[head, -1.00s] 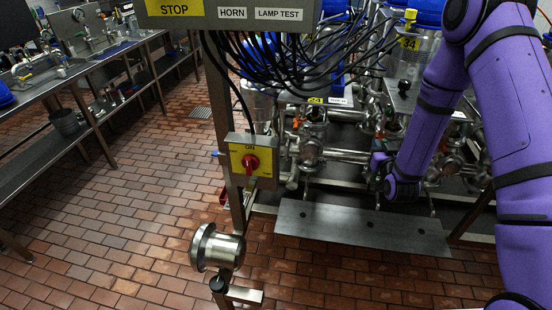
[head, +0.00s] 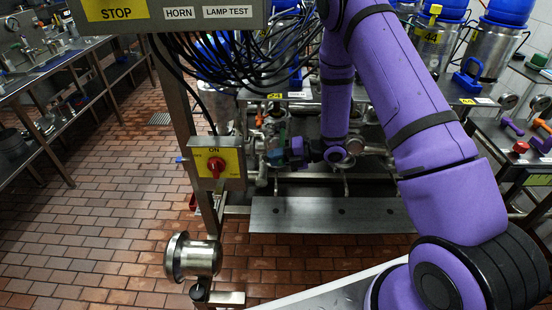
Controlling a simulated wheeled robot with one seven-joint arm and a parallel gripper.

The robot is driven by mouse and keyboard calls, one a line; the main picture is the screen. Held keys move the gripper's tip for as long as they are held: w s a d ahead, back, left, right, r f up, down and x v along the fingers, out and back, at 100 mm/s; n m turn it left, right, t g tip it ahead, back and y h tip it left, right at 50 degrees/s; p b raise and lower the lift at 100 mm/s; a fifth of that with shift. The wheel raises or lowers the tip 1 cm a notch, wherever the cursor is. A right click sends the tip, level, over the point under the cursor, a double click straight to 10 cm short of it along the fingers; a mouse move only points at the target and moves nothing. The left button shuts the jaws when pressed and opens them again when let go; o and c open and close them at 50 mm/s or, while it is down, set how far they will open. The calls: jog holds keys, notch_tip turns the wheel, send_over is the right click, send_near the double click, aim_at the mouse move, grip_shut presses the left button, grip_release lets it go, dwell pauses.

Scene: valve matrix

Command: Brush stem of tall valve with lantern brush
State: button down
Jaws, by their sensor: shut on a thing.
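My purple arm reaches down into the valve matrix, and my gripper (head: 297,150) is at its lower end, pointing left among the pipes. It is small and dark in the head view. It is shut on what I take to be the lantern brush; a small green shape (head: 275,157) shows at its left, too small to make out. The steel valves and pipes (head: 262,150) stand around and behind the gripper. I cannot tell which is the tall valve, and its stem is not clear. I cannot tell whether the brush touches anything.
A bare steel plate (head: 335,215) lies in front of the pipes. A yellow switch box (head: 217,165) with a red knob stands on a post at the left, under a control panel (head: 170,13) with hanging black cables. Blue-topped canisters (head: 442,45) stand at the back right. Tiled floor is open at the left.

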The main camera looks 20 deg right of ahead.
aim_at(283, 126)
jog(key=shift+d, duration=0.1)
jog(key=w+d, duration=0.2)
jog(key=w, duration=0.5)
jog(key=w+d, duration=0.3)
jog(key=w, duration=0.5)
dwell(1.1)
dwell(0.6)
jog(key=shift+s+a, duration=0.1)
jog(key=shift+s, duration=0.05)
jog(key=shift+s+a+r, duration=0.15)
jog(key=shift+s+a, duration=0.05)
jog(key=shift+s, duration=0.45)
jog(key=shift+w, duration=0.15)
jog(key=shift+w+d+r, duration=0.2)
jog(key=shift+w+d, duration=0.05)
jog(key=shift+w, duration=0.35)
jog(key=shift+s+a, duration=0.1)
jog(key=shift+s, duration=0.05)
